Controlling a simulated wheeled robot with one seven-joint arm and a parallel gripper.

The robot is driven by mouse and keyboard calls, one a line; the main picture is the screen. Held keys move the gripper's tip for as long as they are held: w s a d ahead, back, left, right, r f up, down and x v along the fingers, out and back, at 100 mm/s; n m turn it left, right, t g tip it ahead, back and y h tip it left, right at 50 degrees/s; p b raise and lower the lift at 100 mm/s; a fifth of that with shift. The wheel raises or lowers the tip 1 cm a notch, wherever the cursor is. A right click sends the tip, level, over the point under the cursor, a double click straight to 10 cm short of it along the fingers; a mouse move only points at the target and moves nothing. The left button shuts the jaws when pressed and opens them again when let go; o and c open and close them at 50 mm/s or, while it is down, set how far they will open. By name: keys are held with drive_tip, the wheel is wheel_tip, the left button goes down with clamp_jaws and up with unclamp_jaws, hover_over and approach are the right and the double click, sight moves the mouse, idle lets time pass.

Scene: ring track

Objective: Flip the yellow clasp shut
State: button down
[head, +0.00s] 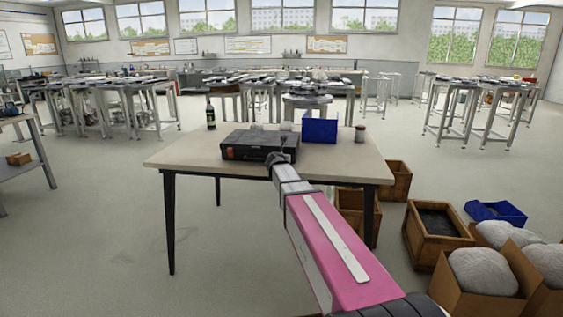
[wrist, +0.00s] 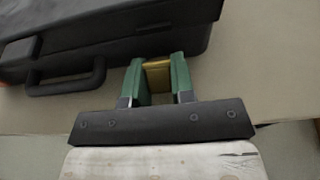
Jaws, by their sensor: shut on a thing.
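The yellow clasp (wrist: 157,74) is at the front of the black case (wrist: 120,25), right of its handle, in the wrist view. My gripper (wrist: 156,64) has its two green fingers on either side of the clasp and is shut on it. The clasp's far end meets the case front; its exact angle is hard to tell. The black case (head: 250,146) lies with its lid down on the table in the head view. There, my gripper (head: 278,159) is at the case's front right corner, and the yellow clasp is hidden.
The case handle (wrist: 68,84) is left of my fingers. On the table (head: 190,153) stand a dark bottle (head: 211,117), a blue bin (head: 319,129) and a small brown jar (head: 360,134). Wooden crates (head: 437,230) stand on the floor at right.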

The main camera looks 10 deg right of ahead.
drive_tip(key=shift+w+d+r+g+y, duration=0.1)
drive_tip(key=shift+w+r+g+y, duration=0.25)
drive_tip(key=shift+g, duration=0.65)
drive_tip(key=shift+w+d+r+g+y, duration=0.1)
drive_tip(key=shift+w+r+g+y, duration=0.25)
drive_tip(key=shift+g, duration=0.65)
drive_tip(key=c, duration=1)
unclamp_jaws()
drive_tip(key=shift+o, duration=0.2)
drive_tip(key=shift+s, duration=0.1)
drive_tip(key=v, duration=1)
drive_tip(key=shift+s+r, duration=0.25)
drive_tip(key=shift+r, duration=0.1)
drive_tip(key=shift+a, duration=0.1)
